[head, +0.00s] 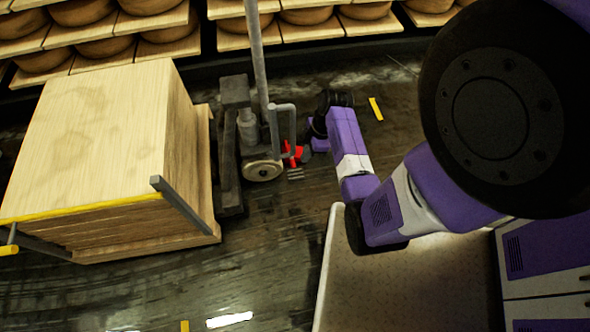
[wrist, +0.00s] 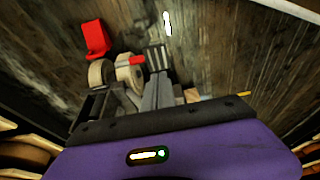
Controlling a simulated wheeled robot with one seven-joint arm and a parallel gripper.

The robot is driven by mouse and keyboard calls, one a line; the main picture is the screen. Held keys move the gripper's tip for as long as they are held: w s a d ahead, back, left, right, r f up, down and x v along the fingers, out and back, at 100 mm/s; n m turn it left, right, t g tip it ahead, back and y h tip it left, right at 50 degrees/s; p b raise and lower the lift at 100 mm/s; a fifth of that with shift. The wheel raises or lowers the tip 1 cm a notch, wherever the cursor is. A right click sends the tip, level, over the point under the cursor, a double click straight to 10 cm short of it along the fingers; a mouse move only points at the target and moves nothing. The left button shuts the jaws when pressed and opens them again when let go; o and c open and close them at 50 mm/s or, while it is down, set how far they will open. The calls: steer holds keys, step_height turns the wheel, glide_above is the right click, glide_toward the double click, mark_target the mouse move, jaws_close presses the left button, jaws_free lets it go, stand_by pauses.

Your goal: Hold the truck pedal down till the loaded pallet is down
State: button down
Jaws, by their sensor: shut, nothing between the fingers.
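The pallet truck (head: 243,125) stands beside the loaded pallet (head: 208,150), which bears a big pale wooden load (head: 95,125). I cannot tell whether the pallet touches the floor. The red pedal (head: 295,156) is low at the truck's base, right of a wheel (head: 262,171). My gripper (head: 308,152) is low beside the pedal; its tips are partly hidden in the head view. In the wrist view my gripper (wrist: 156,85) is shut and empty. A small red bar (wrist: 131,61) and a larger red piece (wrist: 95,38) show there near the wheels; contact with the fingers is unclear.
Shelves of cheese wheels (head: 305,15) line the back. The dark floor (head: 270,265) has wet shine and yellow marks (head: 376,108). A pale metal surface (head: 400,285) lies in front. A grey upright post (head: 257,60) and bent tube rise close to my forearm.

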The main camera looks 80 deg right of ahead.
mark_target(295, 175)
steer(key=shift+f, duration=0.1)
steer(key=b+x, duration=0.4)
steer(key=x, duration=0.6)
steer(key=shift+s+d+b, duration=0.1)
steer(key=shift+d+b, duration=0.05)
steer(key=shift+b, duration=0.15)
